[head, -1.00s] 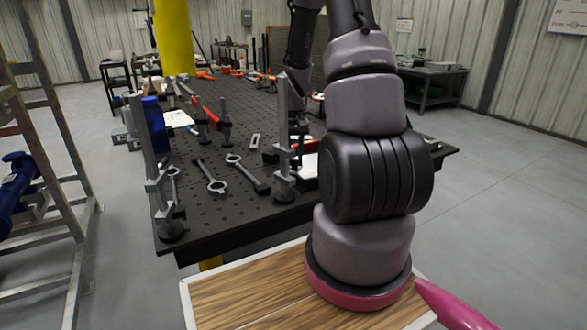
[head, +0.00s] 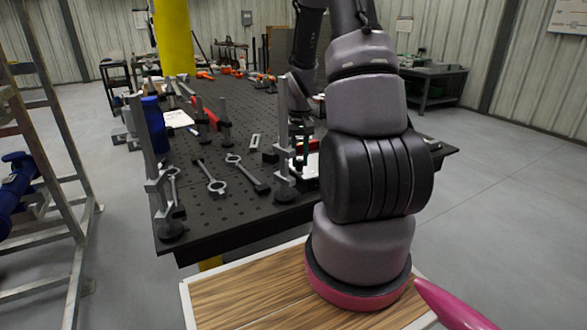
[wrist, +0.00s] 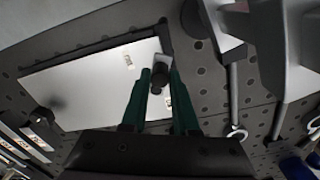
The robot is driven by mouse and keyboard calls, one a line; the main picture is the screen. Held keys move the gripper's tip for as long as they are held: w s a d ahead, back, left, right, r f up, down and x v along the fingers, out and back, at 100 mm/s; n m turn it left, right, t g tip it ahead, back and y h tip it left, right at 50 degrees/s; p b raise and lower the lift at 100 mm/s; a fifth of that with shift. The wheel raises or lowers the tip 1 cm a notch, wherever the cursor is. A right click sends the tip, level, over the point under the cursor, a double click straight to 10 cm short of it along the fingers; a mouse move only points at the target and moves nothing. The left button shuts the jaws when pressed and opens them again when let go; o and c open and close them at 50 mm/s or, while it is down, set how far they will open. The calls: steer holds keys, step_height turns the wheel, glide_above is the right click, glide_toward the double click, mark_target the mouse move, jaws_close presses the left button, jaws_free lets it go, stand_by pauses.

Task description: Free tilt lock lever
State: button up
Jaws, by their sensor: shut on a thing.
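My gripper (wrist: 161,76) shows two green fingers in the wrist view, closed around a small dark knob-ended lever (wrist: 159,72). The lever stands at the right edge of a pale flat plate (wrist: 92,84) on the black perforated table. In the head view the pale plate (head: 309,166) shows only in part, behind a clamp post and my arm. My gripper (head: 299,130) is small there and partly hidden by the same post. The lever cannot be made out in the head view, and I cannot tell whether it is locked or free.
The black perforated table (head: 203,222) carries upright clamps (head: 283,140), (head: 152,170), wrenches (head: 212,178), a blue cylinder (head: 154,126) and red-handled tools. Clamp posts stand close to my gripper. A metal rack (head: 60,130) stands at left. Floor on the right is clear.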

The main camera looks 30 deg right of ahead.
steer(key=shift+d, duration=0.1)
steer(key=shift+s+d, duration=0.1)
steer(key=shift+d, duration=0.35)
stand_by(0.4)
steer(key=shift+d, duration=0.2)
steer(key=o, duration=1.1)
step_height(320, 180, up, 7)
steer(key=shift+f, duration=0.1)
stand_by(0.4)
